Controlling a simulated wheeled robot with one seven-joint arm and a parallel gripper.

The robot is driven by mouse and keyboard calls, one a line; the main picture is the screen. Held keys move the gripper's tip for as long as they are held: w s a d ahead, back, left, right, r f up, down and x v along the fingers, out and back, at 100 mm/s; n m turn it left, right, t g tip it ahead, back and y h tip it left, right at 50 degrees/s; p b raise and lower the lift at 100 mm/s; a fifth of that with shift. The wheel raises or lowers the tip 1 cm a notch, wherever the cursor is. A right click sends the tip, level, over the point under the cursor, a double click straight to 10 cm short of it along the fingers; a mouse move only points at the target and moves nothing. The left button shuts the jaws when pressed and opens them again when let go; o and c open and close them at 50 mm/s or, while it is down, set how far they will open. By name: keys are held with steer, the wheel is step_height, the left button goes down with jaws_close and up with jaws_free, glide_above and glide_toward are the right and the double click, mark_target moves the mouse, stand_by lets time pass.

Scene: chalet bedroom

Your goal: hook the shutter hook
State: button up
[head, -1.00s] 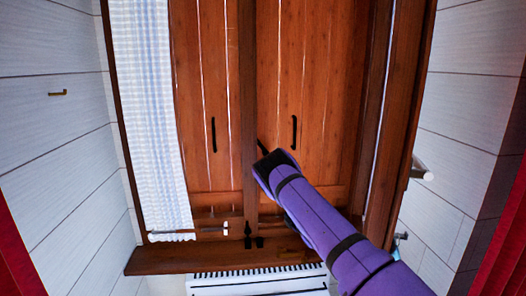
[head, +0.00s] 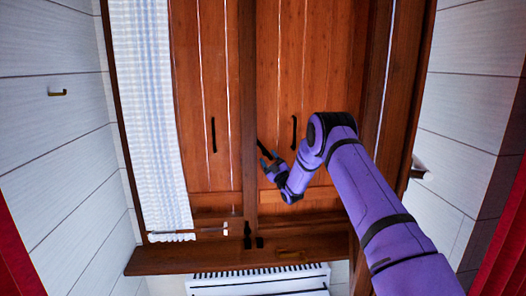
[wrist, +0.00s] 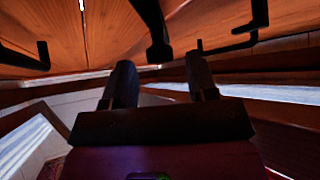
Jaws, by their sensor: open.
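Two closed wooden shutter leaves, the left one (head: 190,90) and the right one (head: 325,75), meet behind a dark centre post (head: 248,80). A dark slanted bar, apparently the shutter hook (head: 262,148), is beside the post at the right leaf. In the wrist view, the bar (wrist: 153,25) comes down from the top and its thicker end lies just beyond my fingertips, in line with the gap. My gripper (head: 269,162) is open and close to the bar's lower end; in the wrist view, its two fingers (wrist: 160,75) stand apart with nothing held. I cannot tell whether they touch the bar.
Black pull handles are on the left leaf (head: 213,135) and right leaf (head: 294,132). Small black fittings (head: 247,235) sit at the post's foot, above the wooden sill (head: 190,260). A checked curtain (head: 145,110) hangs at left. A white radiator (head: 260,283) is below the sill.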

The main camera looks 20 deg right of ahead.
mark_target(266, 154)
steer(key=shift+x, duration=2.6)
steer(key=shift+c, duration=0.5)
steer(key=shift+f, duration=0.1)
jaws_close()
